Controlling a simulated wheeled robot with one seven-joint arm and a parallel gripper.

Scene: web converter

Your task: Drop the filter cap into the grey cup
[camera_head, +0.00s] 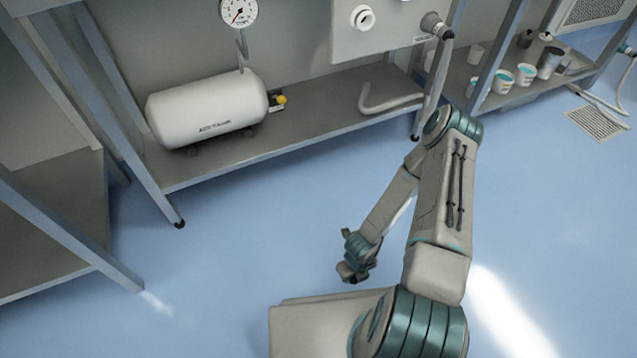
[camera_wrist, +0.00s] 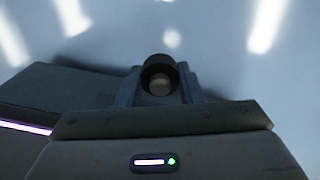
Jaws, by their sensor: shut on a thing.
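My gripper (camera_head: 353,270) hangs low over the blue floor beside my base in the head view. In the wrist view my gripper (camera_wrist: 160,92) is shut on a small round dark piece with a lighter centre, which looks like the filter cap (camera_wrist: 159,83). The cap sits between the two fingertips with only floor behind it. In the head view the cap cannot be made out. A grey cup (camera_head: 549,62) stands on the low shelf at the upper right, far from my gripper.
White cups with teal marks (camera_head: 503,82) stand left of the grey cup on the shelf (camera_head: 515,98). A white tank (camera_head: 207,108) and a bent pipe (camera_head: 388,101) lie on the rack at the back. Metal posts edge the shelves. The blue floor (camera_head: 230,230) is mostly clear.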

